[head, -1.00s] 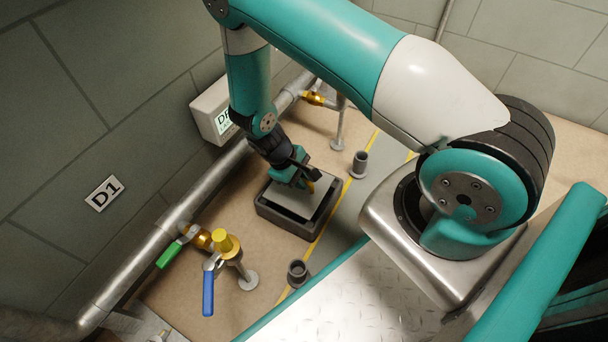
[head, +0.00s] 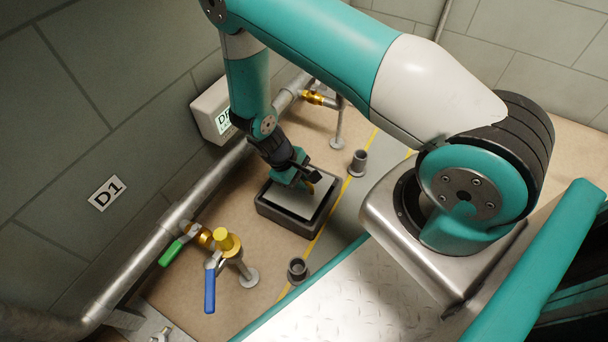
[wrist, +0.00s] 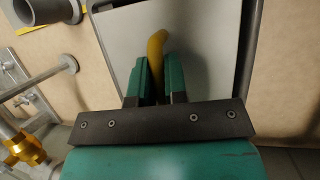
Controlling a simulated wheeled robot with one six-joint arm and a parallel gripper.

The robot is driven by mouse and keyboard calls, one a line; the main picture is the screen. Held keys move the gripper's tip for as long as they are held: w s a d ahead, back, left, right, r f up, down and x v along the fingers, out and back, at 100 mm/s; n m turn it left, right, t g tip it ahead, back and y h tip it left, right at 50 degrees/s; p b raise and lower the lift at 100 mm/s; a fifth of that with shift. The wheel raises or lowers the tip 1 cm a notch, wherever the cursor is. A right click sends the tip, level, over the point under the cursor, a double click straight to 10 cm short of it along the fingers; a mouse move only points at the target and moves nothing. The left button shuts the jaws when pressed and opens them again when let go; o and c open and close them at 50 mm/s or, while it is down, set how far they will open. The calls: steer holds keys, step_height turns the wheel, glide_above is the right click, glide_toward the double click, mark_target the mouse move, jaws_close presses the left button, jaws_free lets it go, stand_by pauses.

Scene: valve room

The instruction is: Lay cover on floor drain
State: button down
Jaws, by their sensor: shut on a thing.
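The cover (head: 297,201) is a flat light-grey plate with a yellow handle. In the head view it lies at the dark raised rim of the floor drain (head: 284,219), roughly lined up with it. My gripper (head: 309,184) is over the plate, shut on the handle. In the wrist view, my gripper's (wrist: 157,75) two teal fingers close around the yellow handle (wrist: 157,45), with the plate (wrist: 200,40) behind. The dark rim (wrist: 250,45) shows along its right side. My wrist hides the plate's near part, and I cannot tell whether the plate rests fully on the rim.
A wall pipe with a green-handled valve (head: 172,252) and a blue-handled valve (head: 210,290) runs at the left. Two short grey floor stubs (head: 358,163) (head: 297,270) stand near the yellow floor line. A grey display box (head: 211,110) hangs on the wall behind my gripper.

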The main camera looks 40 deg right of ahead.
steer(key=shift+f, duration=0.6)
stand_by(1.6)
steer(key=c, duration=1.1)
jaws_free()
steer(key=o, duration=0.5)
steer(key=shift+s+p, duration=0.1)
steer(key=shift+p, duration=0.2)
steer(key=shift+r+p, duration=0.35)
steer(key=shift+r, duration=0.05)
steer(key=shift+r+p, duration=3.25)
steer(key=shift+r, duration=0.2)
steer(key=shift+f, duration=0.1)
